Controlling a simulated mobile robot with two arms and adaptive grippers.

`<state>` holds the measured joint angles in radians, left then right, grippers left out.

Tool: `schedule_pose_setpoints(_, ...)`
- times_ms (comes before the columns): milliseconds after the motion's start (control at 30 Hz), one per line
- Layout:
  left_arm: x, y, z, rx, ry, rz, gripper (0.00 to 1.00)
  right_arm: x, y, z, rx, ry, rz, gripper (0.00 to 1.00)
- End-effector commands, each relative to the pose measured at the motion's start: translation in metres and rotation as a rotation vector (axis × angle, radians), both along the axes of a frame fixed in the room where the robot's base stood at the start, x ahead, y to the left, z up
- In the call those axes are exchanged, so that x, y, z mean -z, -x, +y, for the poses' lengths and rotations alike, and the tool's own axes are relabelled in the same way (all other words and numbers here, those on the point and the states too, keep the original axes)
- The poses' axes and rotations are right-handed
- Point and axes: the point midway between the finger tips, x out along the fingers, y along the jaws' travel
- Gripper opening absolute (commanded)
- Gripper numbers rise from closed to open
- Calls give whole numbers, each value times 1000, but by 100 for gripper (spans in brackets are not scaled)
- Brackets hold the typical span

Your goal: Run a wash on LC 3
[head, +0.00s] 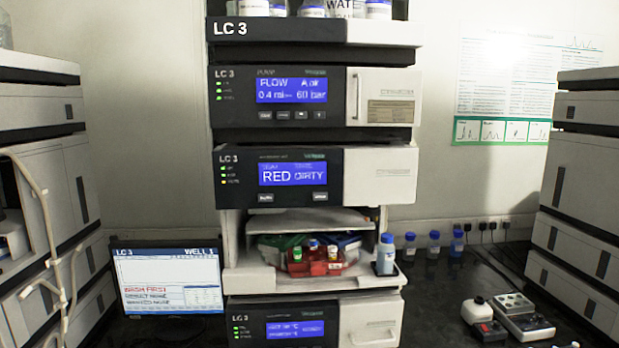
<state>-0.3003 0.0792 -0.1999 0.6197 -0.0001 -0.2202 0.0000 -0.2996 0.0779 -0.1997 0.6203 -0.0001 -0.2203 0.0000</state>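The LC 3 stack (315,130) stands upright in the middle of the head view. Its pump module (291,92) shows FLOW 0.4 and 60 bar on a blue screen. The module below (293,174) shows RED and DIRTY. Under it, an open bay holds a red rack (312,265) with several capped vials. A clear blue-capped bottle (386,256) stands at the bay's right edge. The lowest module (294,329) has small, blurred screen text. The monitor (168,282) left of the stack reads LC 3, WELL 1 and WASH FIRST. Neither gripper is in view.
Other instrument stacks stand at the left (40,150) and right (590,180). Several blue-capped bottles (433,246) line the wall. Small grey devices (522,315) and a white-capped container (477,309) lie on the dark bench at right. Bottles (378,10) stand on the LC 3 top tray.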

Motion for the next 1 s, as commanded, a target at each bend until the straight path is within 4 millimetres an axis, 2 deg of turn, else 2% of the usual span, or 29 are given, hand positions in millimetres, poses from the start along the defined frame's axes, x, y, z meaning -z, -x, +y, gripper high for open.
schedule_pose_setpoints(133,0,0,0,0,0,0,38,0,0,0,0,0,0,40)
schedule_pose_setpoints(167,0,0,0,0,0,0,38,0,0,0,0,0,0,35)
schedule_pose_setpoints(300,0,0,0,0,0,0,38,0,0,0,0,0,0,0)
schedule_pose_setpoints(1000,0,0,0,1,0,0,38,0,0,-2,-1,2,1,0)
